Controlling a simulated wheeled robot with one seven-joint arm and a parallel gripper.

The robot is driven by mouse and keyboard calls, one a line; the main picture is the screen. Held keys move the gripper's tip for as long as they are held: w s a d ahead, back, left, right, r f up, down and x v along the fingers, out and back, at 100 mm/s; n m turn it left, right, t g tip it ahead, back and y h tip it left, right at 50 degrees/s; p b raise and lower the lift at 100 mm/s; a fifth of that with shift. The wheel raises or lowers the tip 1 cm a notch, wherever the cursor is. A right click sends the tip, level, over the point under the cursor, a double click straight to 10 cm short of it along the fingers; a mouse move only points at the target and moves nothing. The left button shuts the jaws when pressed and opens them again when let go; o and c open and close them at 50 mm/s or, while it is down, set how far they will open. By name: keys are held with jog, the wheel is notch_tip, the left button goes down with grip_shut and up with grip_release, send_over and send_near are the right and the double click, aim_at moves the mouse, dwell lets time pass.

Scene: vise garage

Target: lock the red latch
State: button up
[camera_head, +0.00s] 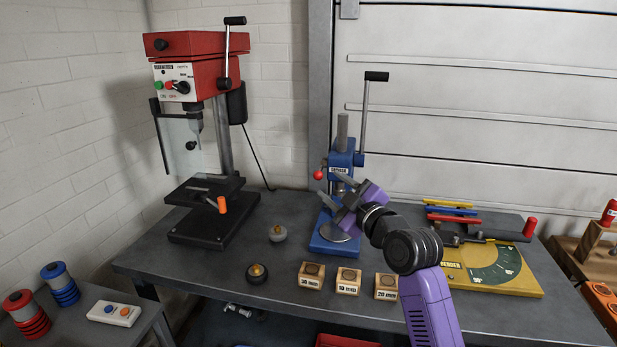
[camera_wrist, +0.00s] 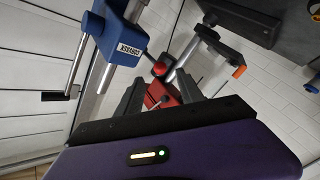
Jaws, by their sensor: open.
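A small red ball knob (camera_head: 319,175), the red part nearest my gripper, sits on the left side of the blue press (camera_head: 340,160). I cannot tell for certain that it is the red latch. My gripper (camera_head: 330,186) is open and empty in front of the press, its fingers pointing up and left, close to the knob. In the wrist view the red knob (camera_wrist: 160,69) shows just beyond the gap between the two dark fingers (camera_wrist: 160,85). The blue press (camera_wrist: 120,38) is at the upper left there. Contact with the knob cannot be told.
A red drill press (camera_head: 190,60) stands at the left on the grey workbench (camera_head: 190,265). A yellow bender (camera_head: 500,275) with a red-tipped handle (camera_head: 530,227) lies at the right.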

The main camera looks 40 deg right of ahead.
aim_at(320, 177)
jog(key=shift+p+x, duration=0.85)
jog(key=shift+x, duration=3)
jog(key=shift+a, duration=0.1)
